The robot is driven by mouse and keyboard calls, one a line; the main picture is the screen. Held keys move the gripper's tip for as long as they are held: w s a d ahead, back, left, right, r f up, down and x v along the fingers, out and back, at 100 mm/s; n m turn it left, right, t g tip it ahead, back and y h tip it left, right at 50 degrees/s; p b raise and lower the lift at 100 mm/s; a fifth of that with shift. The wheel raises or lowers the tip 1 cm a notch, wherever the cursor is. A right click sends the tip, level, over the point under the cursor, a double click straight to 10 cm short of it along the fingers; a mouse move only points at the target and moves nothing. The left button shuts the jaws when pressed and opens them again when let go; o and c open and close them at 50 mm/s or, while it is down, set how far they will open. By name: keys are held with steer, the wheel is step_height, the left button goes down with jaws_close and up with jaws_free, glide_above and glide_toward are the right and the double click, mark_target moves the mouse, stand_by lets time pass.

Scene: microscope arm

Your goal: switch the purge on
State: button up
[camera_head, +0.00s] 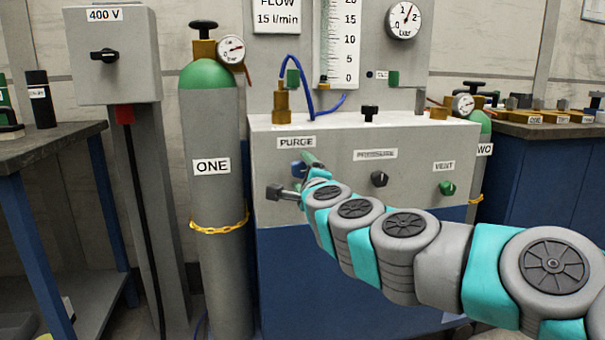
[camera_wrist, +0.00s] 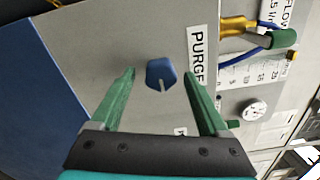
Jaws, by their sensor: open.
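The purge knob (camera_wrist: 161,73) is blue, on a grey panel face in the wrist view. A pale line on it points toward the bottom of that picture. The PURGE label (camera_wrist: 197,54) is to its right there. My gripper (camera_wrist: 159,71) is open, its green fingers on either side of the knob with visible gaps. I cannot tell how deep the tips reach. In the head view, the knob (camera_head: 299,169) is partly hidden by my gripper, below the PURGE label (camera_head: 297,142) on the grey cabinet (camera_head: 335,135).
Right of the purge knob are a black pressure knob (camera_head: 379,179) and a green vent knob (camera_head: 446,188). Gas cylinder ONE (camera_head: 212,130) stands close left of the cabinet. A blue hose (camera_head: 309,95) and brass fittings are on top. A 400 V box (camera_head: 115,55) is further left.

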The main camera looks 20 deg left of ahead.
steer(key=v, duration=0.7)
steer(key=shift+s+d, duration=0.25)
steer(key=s+r+n+g+y+p, duration=0.1)
steer(key=s+n+g+y+p, duration=0.25)
steer(key=s+n, duration=0.45)
steer(key=s+d+f+n+g+h+p, duration=0.2)
steer(key=s+d+f+n+g+h, duration=0.25)
steer(key=s+d+f, duration=0.5)
steer(key=s+d+f+n+g+h+p, duration=0.25)
steer(key=s+d+f+g+h, duration=0.35)
steer(key=d+f, duration=0.55)
steer(key=s+d+g+h, duration=0.2)
steer(key=s+d+g, duration=0.1)
steer(key=s+d, duration=0.9)
steer(key=shift+s+d+f, duration=0.3)
steer(key=shift+s+d, duration=0.05)
steer(key=shift+d, duration=0.1)
